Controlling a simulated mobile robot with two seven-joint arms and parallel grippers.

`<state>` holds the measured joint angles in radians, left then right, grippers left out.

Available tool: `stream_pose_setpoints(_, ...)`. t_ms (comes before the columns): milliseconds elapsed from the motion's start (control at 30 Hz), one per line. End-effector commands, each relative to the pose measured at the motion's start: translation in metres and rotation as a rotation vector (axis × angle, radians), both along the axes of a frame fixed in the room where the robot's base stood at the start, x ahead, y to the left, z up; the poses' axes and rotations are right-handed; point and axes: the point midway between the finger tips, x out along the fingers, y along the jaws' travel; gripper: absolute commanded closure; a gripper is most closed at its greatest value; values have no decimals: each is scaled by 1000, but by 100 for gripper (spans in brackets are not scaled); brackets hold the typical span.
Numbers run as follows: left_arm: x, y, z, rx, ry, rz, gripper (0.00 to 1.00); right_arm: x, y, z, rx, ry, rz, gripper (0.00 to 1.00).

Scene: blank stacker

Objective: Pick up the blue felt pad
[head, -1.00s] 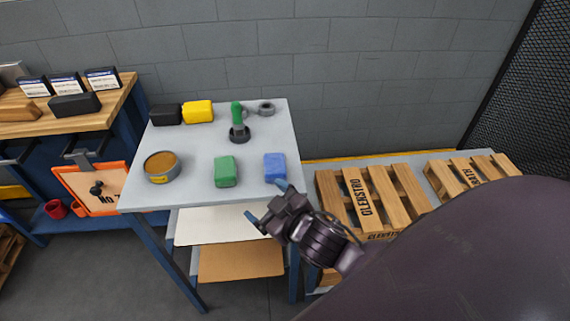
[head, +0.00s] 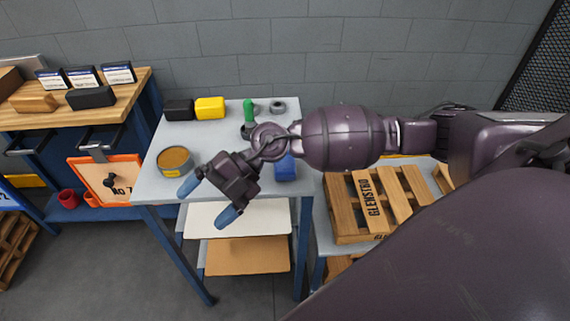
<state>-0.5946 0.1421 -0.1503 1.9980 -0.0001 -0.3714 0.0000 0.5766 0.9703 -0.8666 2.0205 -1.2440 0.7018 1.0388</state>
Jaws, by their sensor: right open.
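The blue felt pad (head: 285,169) lies near the right front of the grey table (head: 284,117), partly covered by my right arm. My right gripper (head: 208,203) is open and empty, with blue fingertips spread, over the table's front edge and to the left of the pad. It does not touch the pad. The green pad seen before is hidden behind the gripper. My left gripper is not in view.
A round tin (head: 174,160) stands just beyond the gripper's left finger. A yellow block (head: 210,108) and a black block (head: 178,110) lie at the back. A green-handled tool (head: 248,112) is partly hidden by my arm. Pallets (head: 375,203) lie at right.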

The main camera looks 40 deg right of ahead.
Motion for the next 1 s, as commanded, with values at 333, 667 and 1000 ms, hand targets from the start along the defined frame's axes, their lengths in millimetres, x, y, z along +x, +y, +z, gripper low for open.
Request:
stream_pose_setpoints(333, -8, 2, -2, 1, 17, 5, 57, 55, -163, 3, -863, 5, 14, 12)
stream_pose_setpoints(667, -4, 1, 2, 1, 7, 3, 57, 72, -227, 22, -1130, 30, -87, 12)
stream_pose_setpoints(1000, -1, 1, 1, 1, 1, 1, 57, 72, -226, -22, -1127, 30, -84, 12)
